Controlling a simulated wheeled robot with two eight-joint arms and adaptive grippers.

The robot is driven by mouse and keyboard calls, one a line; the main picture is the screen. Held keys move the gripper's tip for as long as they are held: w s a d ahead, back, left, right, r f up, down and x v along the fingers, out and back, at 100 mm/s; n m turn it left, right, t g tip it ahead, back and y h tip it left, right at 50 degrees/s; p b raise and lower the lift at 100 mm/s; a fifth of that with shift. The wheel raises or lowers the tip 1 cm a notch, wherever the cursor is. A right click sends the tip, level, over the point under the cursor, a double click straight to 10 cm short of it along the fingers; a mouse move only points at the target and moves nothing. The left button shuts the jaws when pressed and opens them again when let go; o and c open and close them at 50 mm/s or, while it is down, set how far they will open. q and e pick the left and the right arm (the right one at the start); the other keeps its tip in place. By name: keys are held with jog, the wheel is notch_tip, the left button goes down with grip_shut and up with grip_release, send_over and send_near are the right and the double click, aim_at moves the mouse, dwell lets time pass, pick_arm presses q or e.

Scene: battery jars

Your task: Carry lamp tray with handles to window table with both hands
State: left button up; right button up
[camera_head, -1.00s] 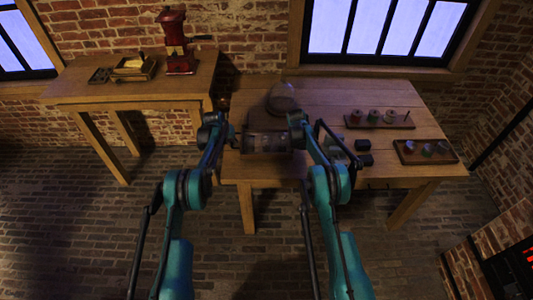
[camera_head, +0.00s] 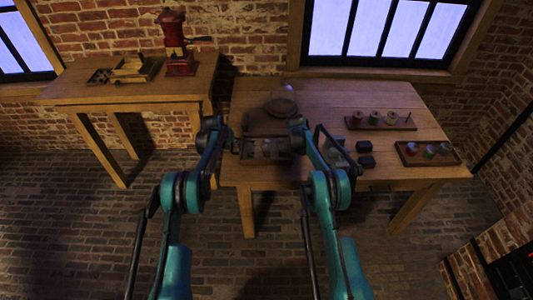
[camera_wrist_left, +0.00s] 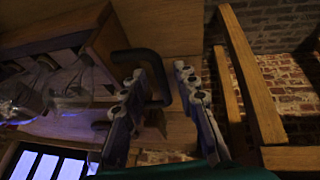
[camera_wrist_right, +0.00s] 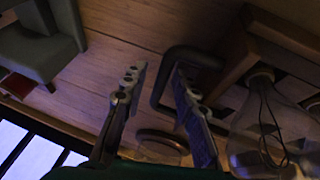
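The wooden lamp tray (camera_head: 266,157) lies low over the front left of the right-hand table, between my grippers. Whether it touches the tabletop I cannot tell. Its wooden wall (camera_wrist_left: 85,35) and a dark U-shaped handle (camera_wrist_left: 140,54) show in the left wrist view. Clear glass lamps (camera_wrist_right: 268,125) with dark wires stand in it. My left gripper (camera_wrist_left: 158,90) has its fingers apart on either side of the left handle. My right gripper (camera_wrist_right: 158,85) has its fingers apart, with the other handle (camera_wrist_right: 190,55) at and between them. Contact is unclear.
The right-hand wooden table (camera_head: 330,97) stands under the large window. It carries a round brown base (camera_head: 282,107), spool racks (camera_head: 380,121) (camera_head: 428,153) and small black blocks (camera_head: 366,160). The left wooden table (camera_head: 70,90) holds a red grinder (camera_head: 178,45) and a small box (camera_head: 135,68).

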jog(key=shift+r, duration=0.1)
pick_arm(q)
jog(key=v, duration=0.7)
pick_arm(e)
jog(key=v, duration=1.2)
pick_arm(q)
jog(key=shift+f, duration=0.1)
